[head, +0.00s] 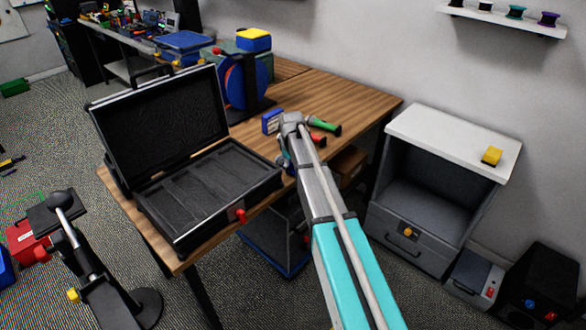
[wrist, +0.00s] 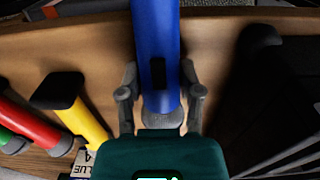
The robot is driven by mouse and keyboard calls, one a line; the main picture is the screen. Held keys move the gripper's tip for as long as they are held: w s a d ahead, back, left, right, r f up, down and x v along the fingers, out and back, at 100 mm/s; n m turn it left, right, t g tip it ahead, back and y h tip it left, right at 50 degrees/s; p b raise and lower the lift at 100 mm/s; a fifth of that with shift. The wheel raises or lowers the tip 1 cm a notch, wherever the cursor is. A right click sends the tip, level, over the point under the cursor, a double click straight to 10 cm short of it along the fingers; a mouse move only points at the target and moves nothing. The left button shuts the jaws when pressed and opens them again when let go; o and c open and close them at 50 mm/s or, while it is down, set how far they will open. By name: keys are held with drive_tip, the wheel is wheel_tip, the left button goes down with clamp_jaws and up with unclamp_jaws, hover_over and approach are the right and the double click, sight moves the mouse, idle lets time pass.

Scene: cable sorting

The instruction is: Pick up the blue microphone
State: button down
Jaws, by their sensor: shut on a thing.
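The blue microphone (wrist: 156,35) runs up from between the fingers of my gripper (wrist: 159,82) in the wrist view. A grey finger presses on each side of its blue body, and a dark slot shows on its face. Its upper end is cut off by the frame edge. In the head view my own arm hides most of the gripper and the microphone, at the table's right part. I cannot tell whether the microphone is clear of the table.
A yellow microphone (wrist: 83,112) and a red one (wrist: 35,128) lie left of the gripper in the wrist view. A green one (head: 322,124) lies on the wooden table (head: 350,95). An open black case (head: 205,190) stands left of my arm.

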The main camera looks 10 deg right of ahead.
drive_tip(key=shift+r, duration=0.1)
drive_tip(key=shift+r+p, duration=0.9)
drive_tip(key=shift+p, duration=0.1)
drive_tip(key=s+a+r+p, duration=0.2)
drive_tip(key=s+r+p, duration=0.9)
drive_tip(key=s, duration=0.2)
drive_tip(key=shift+s+a, duration=0.2)
drive_tip(key=shift+s, duration=0.2)
idle(0.5)
drive_tip(key=shift+d, duration=0.1)
